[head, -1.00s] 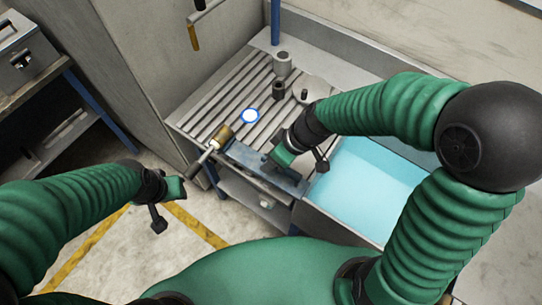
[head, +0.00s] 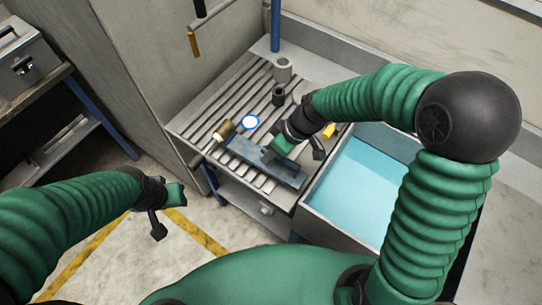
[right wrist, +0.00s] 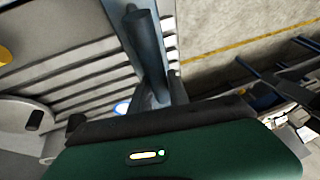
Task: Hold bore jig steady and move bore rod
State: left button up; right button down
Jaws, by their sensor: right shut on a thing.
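The bore jig (head: 240,147), a long blue-grey block, lies on the slatted bench top near its front edge. My right gripper (head: 270,155) is shut on it from above, toward its right part. The jig also shows in the right wrist view (right wrist: 118,18), running toward the gripper, with a dark cylinder on or over it. A brass-coloured cylinder (head: 223,130), which looks like the end of the bore rod, lies at the jig's left end; I cannot tell whether they touch. My left gripper (head: 177,193) is empty over the floor, left of the bench; its finger gap is unclear.
A white disc with a blue rim (head: 250,122) lies behind the jig. Two grey cylindrical parts (head: 282,70) stand farther back. A yellow piece (head: 328,130) lies beside my right arm. A turquoise-bottomed basin (head: 365,190) is at right.

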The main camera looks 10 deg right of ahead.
jog(key=shift+w+d+f, duration=0.25)
jog(key=shift+w+f, duration=0.15)
jog(key=shift+w, duration=1.4)
jog(key=shift+w+d+f, duration=0.3)
jog(key=shift+w+f, duration=0.15)
jog(key=shift+w, duration=1.3)
jog(key=shift+w+d+f, duration=0.25)
jog(key=shift+w+f, duration=0.15)
jog(key=shift+w, duration=1.4)
jog(key=shift+f+b, duration=0.45)
jog(key=shift+f, duration=0.1)
jog(key=shift+s, duration=0.1)
